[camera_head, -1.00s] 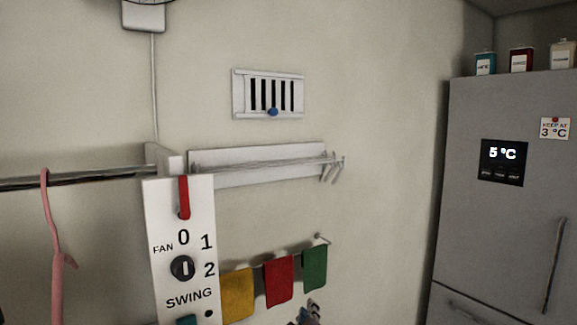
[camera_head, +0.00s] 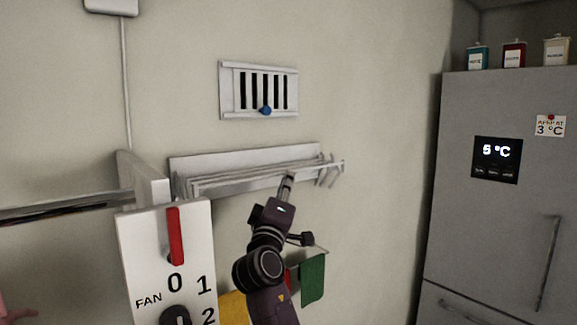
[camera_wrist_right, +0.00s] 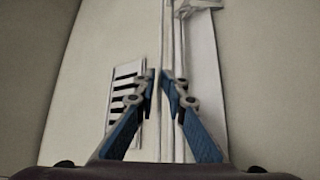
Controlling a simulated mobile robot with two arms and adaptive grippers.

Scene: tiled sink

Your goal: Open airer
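The airer (camera_head: 250,158) is a pale wall rack with several thin bars in front of a backboard. Its bars stand a little out from the board. My right gripper (camera_head: 287,180) reaches up from below to the front bar, near the right half of the rack. In the right wrist view the gripper (camera_wrist_right: 161,76) has its fingertips close together on either side of a bar of the airer (camera_wrist_right: 206,80), apparently pinching it. The exact contact is hard to see. My left gripper is not in view.
A wall vent (camera_head: 258,91) with a blue knob is above the airer. A fan switch panel (camera_head: 140,245) and a metal rail (camera_head: 60,210) stand at the left. A green cloth (camera_head: 312,280) hangs below. The fridge (camera_head: 500,225) is at the right.

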